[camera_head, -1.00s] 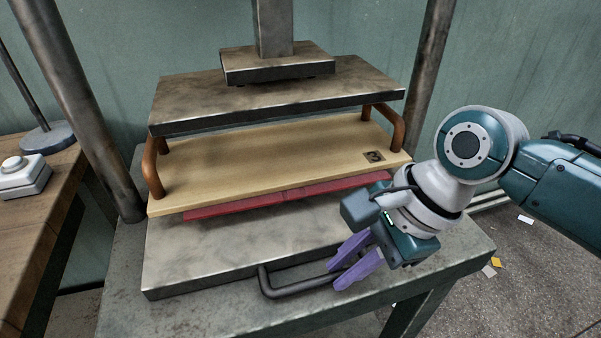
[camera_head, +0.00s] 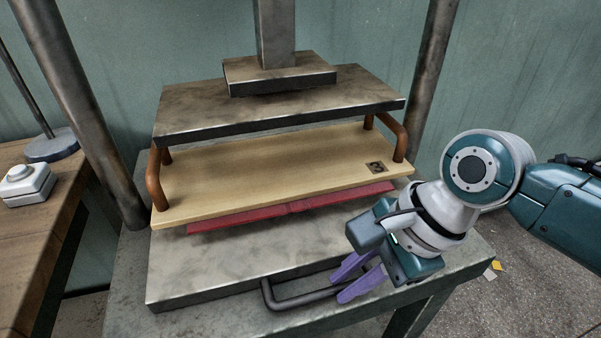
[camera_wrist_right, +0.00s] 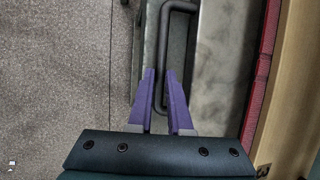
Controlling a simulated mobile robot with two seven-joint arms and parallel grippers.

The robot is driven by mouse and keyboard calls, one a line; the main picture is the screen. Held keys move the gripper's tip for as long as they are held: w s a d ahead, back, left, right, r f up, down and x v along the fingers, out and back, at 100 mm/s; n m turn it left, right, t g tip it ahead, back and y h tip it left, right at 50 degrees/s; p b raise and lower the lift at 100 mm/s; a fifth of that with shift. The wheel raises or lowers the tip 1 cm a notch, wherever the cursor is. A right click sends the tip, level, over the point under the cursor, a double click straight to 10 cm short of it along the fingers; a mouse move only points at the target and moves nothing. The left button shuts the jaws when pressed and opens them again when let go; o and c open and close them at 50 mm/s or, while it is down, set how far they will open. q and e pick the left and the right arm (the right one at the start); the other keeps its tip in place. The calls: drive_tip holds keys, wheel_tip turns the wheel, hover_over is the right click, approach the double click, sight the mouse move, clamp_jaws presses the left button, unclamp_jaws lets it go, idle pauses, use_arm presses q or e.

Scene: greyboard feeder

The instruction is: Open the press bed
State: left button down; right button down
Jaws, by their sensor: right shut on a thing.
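The press bed (camera_head: 235,257) is a flat grey metal plate low in the press, its bare front part reaching out toward me. A dark bar handle (camera_head: 300,299) is fixed to its front edge; the handle also shows in the wrist view (camera_wrist_right: 164,60). My right gripper (camera_head: 340,288) has its purple fingers shut on the right part of this handle. In the wrist view the right gripper (camera_wrist_right: 160,72) has the bar between its fingertips. A red flat item (camera_head: 290,208) lies on the bed under a wooden board (camera_head: 260,170). My left gripper is out of view.
The upper platen (camera_head: 280,100) hangs close above the board, which has two copper-coloured handles (camera_head: 153,180). Steel columns (camera_head: 85,110) flank the press. A wooden side table (camera_head: 35,230) with a white button box (camera_head: 27,184) stands at left. Open floor lies at right.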

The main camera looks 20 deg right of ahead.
drive_tip(key=s+p, duration=1.3)
drive_tip(key=s, duration=1.2)
drive_tip(key=shift+s+d, duration=0.3)
drive_tip(key=shift+d, duration=0.1)
drive_tip(key=c, duration=1.1)
unclamp_jaws()
drive_tip(key=shift+o, duration=1.3)
drive_tip(key=p+v, duration=0.5)
drive_tip(key=v, duration=0.5)
